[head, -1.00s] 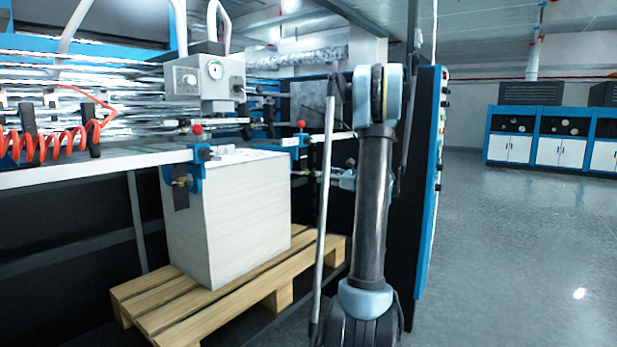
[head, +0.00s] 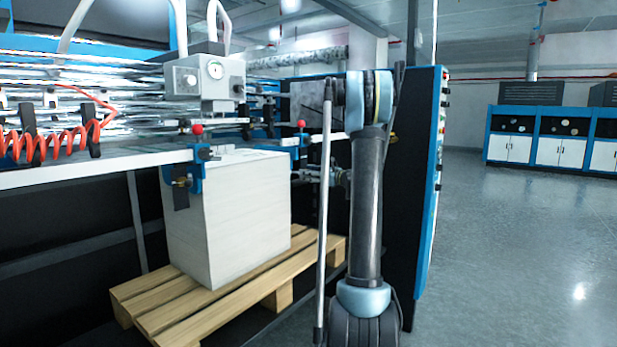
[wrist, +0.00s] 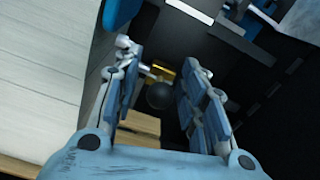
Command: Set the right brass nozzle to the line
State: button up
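The right brass nozzle (wrist: 163,73) shows small in the wrist view, with a dark round knob (wrist: 160,95) on its near side. My gripper (wrist: 158,58) is open, with one finger on each side of the nozzle and visible gaps to both. In the head view my arm hides most of my gripper, and I cannot make out the right nozzle there. A blue bracket with a red knob (head: 300,125) stands at the right of the stack. The left brass nozzle (head: 181,182) hangs from another blue bracket. I cannot make out the line.
A tall white paper stack (head: 235,220) stands on a wooden pallet (head: 185,315); its side is close at left in the wrist view (wrist: 40,65). A metal rail (head: 100,165) and red coiled hose (head: 50,145) are at left. Open floor (head: 530,250) lies at right.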

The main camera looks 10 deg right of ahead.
grip_shut()
jog(key=shift+r, duration=3.4)
jog(key=shift+o, duration=0.9)
grip_release()
jog(key=v, duration=1.2)
